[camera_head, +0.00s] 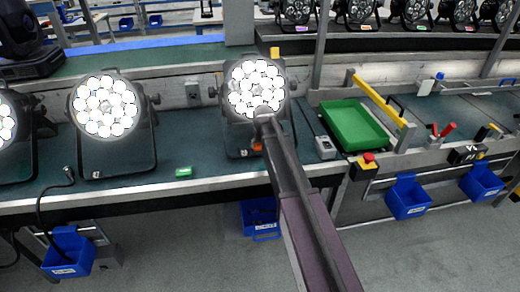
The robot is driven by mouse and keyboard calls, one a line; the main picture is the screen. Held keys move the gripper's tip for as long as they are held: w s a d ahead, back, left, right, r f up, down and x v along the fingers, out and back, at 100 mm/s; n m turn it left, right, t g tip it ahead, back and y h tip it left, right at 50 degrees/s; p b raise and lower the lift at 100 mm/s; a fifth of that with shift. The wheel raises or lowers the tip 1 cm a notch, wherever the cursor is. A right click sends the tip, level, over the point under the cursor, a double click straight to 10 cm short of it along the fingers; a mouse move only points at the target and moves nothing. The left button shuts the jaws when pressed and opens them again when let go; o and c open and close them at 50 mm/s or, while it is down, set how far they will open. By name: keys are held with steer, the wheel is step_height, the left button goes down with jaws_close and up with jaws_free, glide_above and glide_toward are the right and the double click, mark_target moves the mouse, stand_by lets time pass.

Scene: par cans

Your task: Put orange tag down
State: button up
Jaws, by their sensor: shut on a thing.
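The orange tag (257,147) is a small bright patch just left of my arm, in front of the middle par can (256,90) and near the bench's front edge. My gripper (257,140) is at the end of my arm, shut on the orange tag, and largely hidden by the arm. I cannot tell whether the tag touches the bench. A green tag (183,172) lies on the bench's front edge to the left. Another lit par can (105,106) stands at the left, and a third is cut off at the left edge.
The green bench top (190,140) is clear between the two full par cans. To the right are a grey box with a button, a green tray (354,126), and a red stop button (368,158). Blue bins (407,198) hang below the front edge. A black cable hangs at left.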

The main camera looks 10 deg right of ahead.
steer(key=shift+f, duration=0.25)
steer(key=o, duration=0.7)
steer(key=shift+r, duration=0.2)
steer(key=p+v, duration=1.1)
steer(key=v, duration=0.1)
steer(key=shift+p, duration=0.3)
stand_by(0.9)
steer(key=s+g, duration=0.1)
steer(key=s, duration=0.7)
steer(key=s+g, duration=0.1)
steer(key=s, duration=0.8)
steer(key=s+g, duration=0.1)
steer(key=s, duration=0.7)
steer(key=shift+s+d+f, duration=0.3)
steer(key=shift+s+d, duration=0.1)
